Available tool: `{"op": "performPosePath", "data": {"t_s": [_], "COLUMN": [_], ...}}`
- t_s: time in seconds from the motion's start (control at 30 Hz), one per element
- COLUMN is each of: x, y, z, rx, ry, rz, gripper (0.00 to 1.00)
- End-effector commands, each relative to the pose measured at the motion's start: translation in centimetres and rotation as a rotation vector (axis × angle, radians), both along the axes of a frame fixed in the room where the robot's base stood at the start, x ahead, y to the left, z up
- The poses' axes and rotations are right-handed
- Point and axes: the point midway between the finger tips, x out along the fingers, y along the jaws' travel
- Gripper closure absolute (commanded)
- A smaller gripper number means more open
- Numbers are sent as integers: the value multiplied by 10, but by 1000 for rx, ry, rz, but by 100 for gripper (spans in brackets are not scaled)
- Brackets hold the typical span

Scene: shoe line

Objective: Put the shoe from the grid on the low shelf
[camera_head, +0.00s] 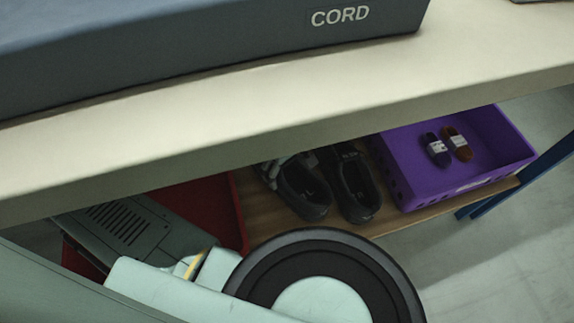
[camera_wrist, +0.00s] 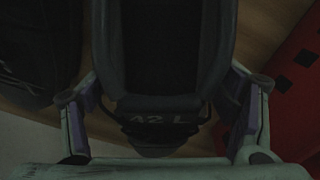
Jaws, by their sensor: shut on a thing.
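A dark shoe (camera_wrist: 165,103) marked "42 L" lies between the two fingers of my gripper (camera_wrist: 168,82) in the wrist view. The gripper is shut on its heel end. In the head view this shoe (camera_head: 305,198) is at the low wooden shelf (camera_head: 272,222), beside a second dark shoe (camera_head: 356,188) on its right. I cannot tell whether the held shoe rests fully on the board. The table edge hides the far ends of both shoes. The second shoe shows as a dark shape (camera_wrist: 35,60) at the left of the wrist view.
A purple crate (camera_head: 405,190) with two small items stands right of the shoes. A red crate (camera_head: 240,205) stands to their left, close to my arm. The thick tabletop (camera_head: 270,110) overhangs the shelf and carries a grey box (camera_head: 230,45) marked "CORD".

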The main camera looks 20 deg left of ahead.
Motion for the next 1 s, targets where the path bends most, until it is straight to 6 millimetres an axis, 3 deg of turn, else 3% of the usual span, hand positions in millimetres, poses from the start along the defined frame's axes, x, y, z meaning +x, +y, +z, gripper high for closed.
{"op": "performPosePath", "data": {"t_s": [0.1,0.13,0.4,0.8,1.0], "x": [0,0,0,0,1], "y": [0,0,0,0,1], "z": [-4,-4,-2,0,25], "rx": [0,0,0,-1,2], "ry": [-1,0,0,0,-2], "rz": [0,0,0,0,0], "gripper": [65,20,2,1,1]}}
